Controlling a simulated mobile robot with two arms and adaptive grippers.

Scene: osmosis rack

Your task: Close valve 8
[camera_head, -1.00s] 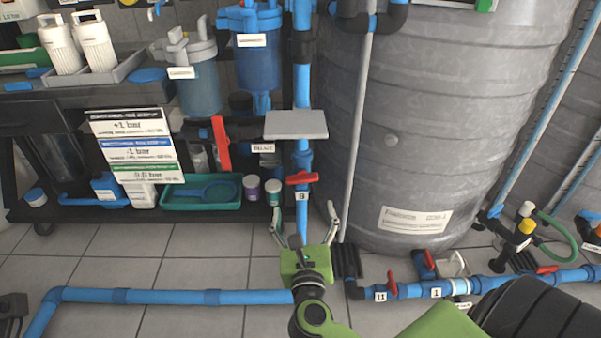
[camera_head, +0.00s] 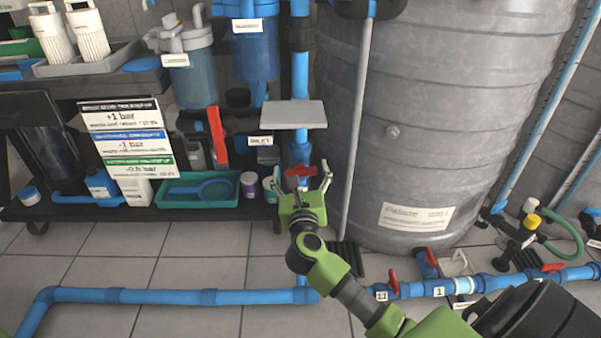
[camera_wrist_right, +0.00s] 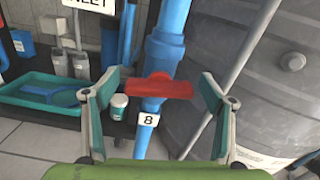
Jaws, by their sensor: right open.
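Valve 8 has a red handle (camera_head: 299,171) on a vertical blue pipe (camera_head: 300,88). In the right wrist view the red handle (camera_wrist_right: 158,87) lies crosswise over the pipe, slightly tilted, above a label (camera_wrist_right: 148,119) reading 8. My right gripper (camera_head: 299,180) is open, with its fingers on either side of the handle in the head view. In the right wrist view the open fingers (camera_wrist_right: 155,100) flank the handle with gaps on both sides; contact is not visible. The label is hidden by the gripper in the head view. My left gripper is not in view.
A grey plate (camera_head: 293,115) sits on the pipe above the valve. A large grey tank (camera_head: 425,120) stands close on the right. A green tray (camera_head: 198,190) and small jars (camera_head: 249,184) are left. A blue floor pipe (camera_head: 160,296) runs in front.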

